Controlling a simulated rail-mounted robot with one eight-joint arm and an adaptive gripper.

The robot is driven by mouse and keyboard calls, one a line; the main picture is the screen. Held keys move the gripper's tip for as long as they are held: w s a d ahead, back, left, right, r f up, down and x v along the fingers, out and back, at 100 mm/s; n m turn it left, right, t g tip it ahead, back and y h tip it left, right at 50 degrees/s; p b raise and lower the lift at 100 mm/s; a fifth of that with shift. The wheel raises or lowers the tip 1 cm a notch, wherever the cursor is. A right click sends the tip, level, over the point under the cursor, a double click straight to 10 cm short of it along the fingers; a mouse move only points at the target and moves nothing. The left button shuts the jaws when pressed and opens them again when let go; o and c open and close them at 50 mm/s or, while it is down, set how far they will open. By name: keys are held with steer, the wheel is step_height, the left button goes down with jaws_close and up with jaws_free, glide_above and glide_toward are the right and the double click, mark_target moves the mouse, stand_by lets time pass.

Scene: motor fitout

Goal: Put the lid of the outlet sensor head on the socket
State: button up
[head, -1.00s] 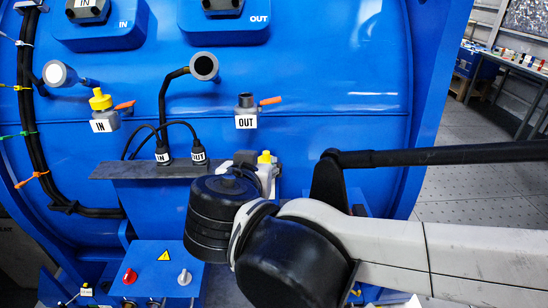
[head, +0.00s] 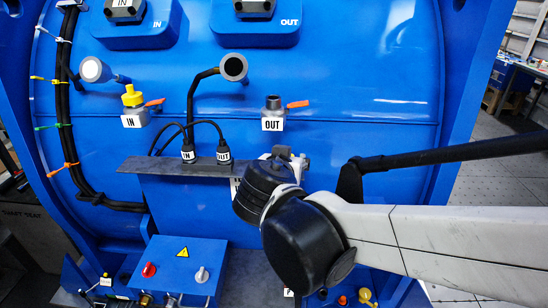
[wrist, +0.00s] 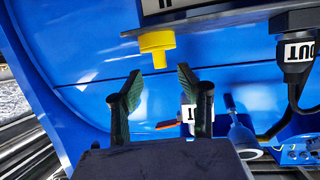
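A yellow lid (wrist: 157,42) stands on the grey shelf (head: 170,166); the wrist view shows this upside down. My gripper (wrist: 157,82) is open and empty, its dark fingers apart, with the lid just beyond the fingertips and roughly between their lines. In the head view my gripper (head: 285,157) is at the shelf's right end and hides the lid. The grey OUT socket (head: 273,103) is uncovered above the OUT label, with an orange handle (head: 298,104). A grey sensor head (head: 234,67) on a black cable has its round face toward the head camera.
The black IN plug (head: 188,152) and OUT plug (head: 223,152) stand on the shelf, left of my gripper. The IN socket wears a yellow lid (head: 133,96). A second sensor head (head: 94,69) is at upper left. A blue control box (head: 181,272) is below.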

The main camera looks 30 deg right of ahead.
steer(key=shift+f+x, duration=0.25)
steer(key=shift+x, duration=1.95)
steer(key=shift+a, duration=0.1)
jaws_close()
